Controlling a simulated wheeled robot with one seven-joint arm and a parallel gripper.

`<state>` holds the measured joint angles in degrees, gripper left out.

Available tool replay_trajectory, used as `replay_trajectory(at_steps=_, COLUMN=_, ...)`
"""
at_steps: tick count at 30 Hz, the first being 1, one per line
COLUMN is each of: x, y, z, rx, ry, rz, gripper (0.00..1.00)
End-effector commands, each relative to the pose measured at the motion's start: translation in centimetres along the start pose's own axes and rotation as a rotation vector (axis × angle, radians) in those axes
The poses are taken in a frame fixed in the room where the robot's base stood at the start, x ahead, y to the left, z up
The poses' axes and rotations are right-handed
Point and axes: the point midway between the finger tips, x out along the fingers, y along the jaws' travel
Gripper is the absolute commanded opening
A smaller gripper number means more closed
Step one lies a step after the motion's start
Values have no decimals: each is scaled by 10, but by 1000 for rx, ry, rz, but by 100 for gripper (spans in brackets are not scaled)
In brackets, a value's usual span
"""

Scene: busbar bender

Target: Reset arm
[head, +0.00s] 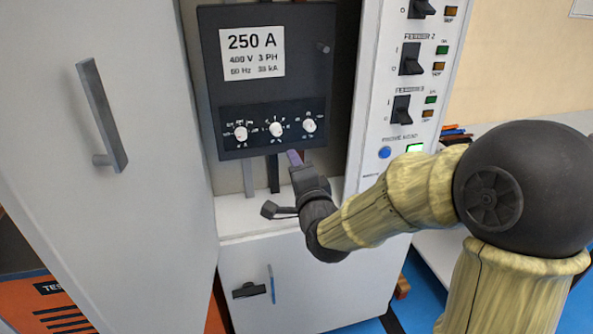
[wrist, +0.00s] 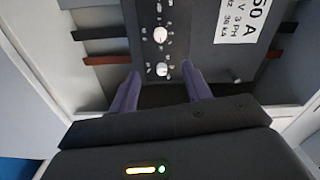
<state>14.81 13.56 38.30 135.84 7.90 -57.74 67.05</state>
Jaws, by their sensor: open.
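My gripper (wrist: 160,92) is open and empty, its two purple fingers apart in the wrist view. In the head view my gripper (head: 294,158) is at the lower edge of the dark breaker panel (head: 310,80), below its right-hand dial. The panel has a "250 A" label (head: 252,53) and a row of white dials (head: 276,129). In the wrist view the dials (wrist: 161,36) show beyond and between the fingers. I cannot tell whether a finger touches the panel. My arm reaches in from the right of the head view.
A white cabinet door (head: 130,220) with a grey handle (head: 103,115) stands open at left. At right is a column of black feeder switches (head: 411,58) with green and orange lamps and a blue button (head: 384,153). A white ledge (head: 240,213) lies below the panel.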

Motion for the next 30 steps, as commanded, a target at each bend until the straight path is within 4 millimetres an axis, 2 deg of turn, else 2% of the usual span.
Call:
replay_trajectory(at_steps=5, x=0, y=1, z=0, rx=-3, ry=-1, rz=3, gripper=49)
replay_trajectory(at_steps=8, x=-1, y=8, z=0, rx=-40, ry=-9, rz=34, gripper=49)
replay_trajectory(at_steps=11, x=-7, y=26, z=-2, rx=-134, ry=-32, rz=118, gripper=49)
replay_trajectory(at_steps=14, x=-19, y=54, z=-8, rx=-278, ry=-75, rz=251, gripper=49)
replay_trajectory(at_steps=20, x=-64, y=116, z=-27, rx=-584, ry=-231, rz=552, gripper=49)
replay_trajectory(at_steps=24, x=-109, y=152, z=-41, rx=-755, ry=-387, rz=745, gripper=49)
replay_trajectory(at_steps=30, x=-170, y=181, z=-54, rx=-899, ry=-617, rz=937, gripper=49)
